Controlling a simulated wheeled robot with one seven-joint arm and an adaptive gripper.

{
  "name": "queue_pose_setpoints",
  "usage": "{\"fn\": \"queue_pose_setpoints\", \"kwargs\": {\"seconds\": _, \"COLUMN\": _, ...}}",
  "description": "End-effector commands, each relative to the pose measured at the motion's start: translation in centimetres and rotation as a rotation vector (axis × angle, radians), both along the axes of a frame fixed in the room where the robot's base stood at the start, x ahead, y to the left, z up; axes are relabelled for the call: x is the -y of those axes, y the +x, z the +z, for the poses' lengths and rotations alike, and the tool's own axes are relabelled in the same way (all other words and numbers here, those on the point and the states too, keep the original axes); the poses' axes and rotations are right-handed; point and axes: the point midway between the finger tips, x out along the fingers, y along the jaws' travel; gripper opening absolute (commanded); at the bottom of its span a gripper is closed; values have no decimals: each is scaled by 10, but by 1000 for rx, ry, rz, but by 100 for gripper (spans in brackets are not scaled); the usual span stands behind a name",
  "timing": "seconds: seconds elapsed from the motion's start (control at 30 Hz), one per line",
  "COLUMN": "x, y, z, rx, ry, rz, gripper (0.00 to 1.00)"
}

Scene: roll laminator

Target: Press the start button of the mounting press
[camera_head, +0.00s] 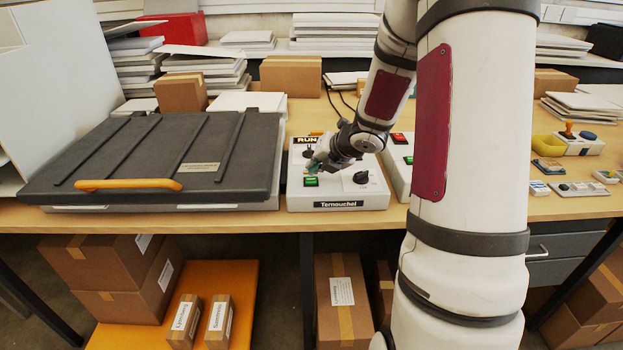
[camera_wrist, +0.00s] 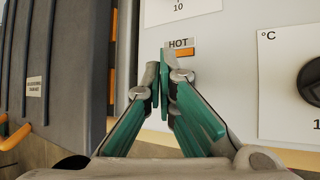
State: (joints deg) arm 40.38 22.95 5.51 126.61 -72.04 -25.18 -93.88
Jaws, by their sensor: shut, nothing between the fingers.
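The mounting press (camera_head: 150,155) is a wide dark grey slab with an orange handle, lying at the left of the bench in the head view. Beside it, on its right, stands a white control box (camera_head: 352,200) with a RUN label, a green button (camera_head: 311,182) and dark knobs. My gripper (camera_head: 314,167) is shut and empty at the box's left side, close to the green button; I cannot tell whether it touches. In the wrist view the shut fingertips (camera_wrist: 161,72) appear just below the HOT label with its orange lamp (camera_wrist: 184,53). The green button is not visible there.
A second control box (camera_head: 398,160) with red and green buttons is partly hidden behind my arm. Cardboard boxes (camera_head: 291,76) and stacked boards (camera_head: 205,70) line the back. Stamps (camera_head: 568,130) and small items lie at the right. A °C dial (camera_wrist: 312,82) is right of the fingers.

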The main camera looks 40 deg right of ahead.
Motion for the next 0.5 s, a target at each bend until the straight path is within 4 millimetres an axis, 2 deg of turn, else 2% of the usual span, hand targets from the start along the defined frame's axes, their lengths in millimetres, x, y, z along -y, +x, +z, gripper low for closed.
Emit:
{"fn": "queue_pose_setpoints", "kwargs": {"seconds": 0.23, "x": 0, "y": -1, "z": 5, "rx": 0, "ry": 0, "rz": 0, "gripper": 0}}
{"fn": "queue_pose_setpoints", "kwargs": {"seconds": 0.5, "x": 0, "y": -2, "z": 25, "rx": 1, "ry": -1, "rz": 1, "gripper": 0}}
